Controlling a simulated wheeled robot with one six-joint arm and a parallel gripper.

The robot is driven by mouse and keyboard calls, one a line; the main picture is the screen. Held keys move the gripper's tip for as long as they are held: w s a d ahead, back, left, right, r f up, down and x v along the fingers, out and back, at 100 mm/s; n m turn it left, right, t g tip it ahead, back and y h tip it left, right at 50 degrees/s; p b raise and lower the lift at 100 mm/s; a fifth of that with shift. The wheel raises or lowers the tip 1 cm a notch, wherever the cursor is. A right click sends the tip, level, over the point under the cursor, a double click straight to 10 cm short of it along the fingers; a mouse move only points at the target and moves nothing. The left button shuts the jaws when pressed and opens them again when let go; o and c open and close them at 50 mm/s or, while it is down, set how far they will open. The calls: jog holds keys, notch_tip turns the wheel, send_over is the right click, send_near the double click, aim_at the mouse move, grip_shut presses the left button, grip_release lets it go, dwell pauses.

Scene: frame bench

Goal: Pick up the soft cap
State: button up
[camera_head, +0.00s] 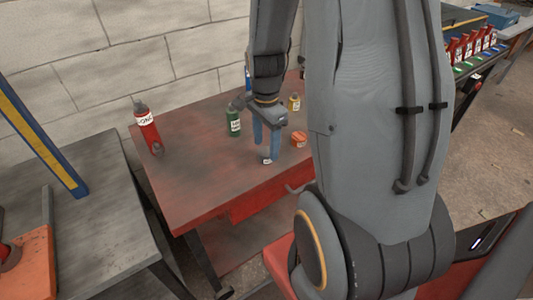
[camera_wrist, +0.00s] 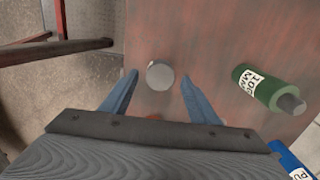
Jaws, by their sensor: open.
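A small pale grey round piece, which looks like the soft cap (camera_wrist: 160,75), lies on the red worn bench top (camera_wrist: 215,30). In the head view the cap (camera_head: 266,161) is a small light spot with a dark mark, below my fingers. My gripper (camera_head: 266,149) points down over the bench with its two blue fingers apart. In the wrist view the cap shows between the two fingertips, with a gap on each side. I cannot tell how high the tips are above the bench. Nothing is held.
A green bottle (camera_wrist: 262,88) stands near the gripper, with a blue bottle (camera_wrist: 290,160) close by. The head view also shows a yellow bottle (camera_head: 294,102), an orange-red container (camera_head: 299,139) and a red bottle (camera_head: 146,127) at the left. The bench's left front is clear.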

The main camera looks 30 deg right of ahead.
jog(key=shift+f, duration=1.35)
jog(key=c, duration=1.1)
jog(key=shift+r, duration=0.1)
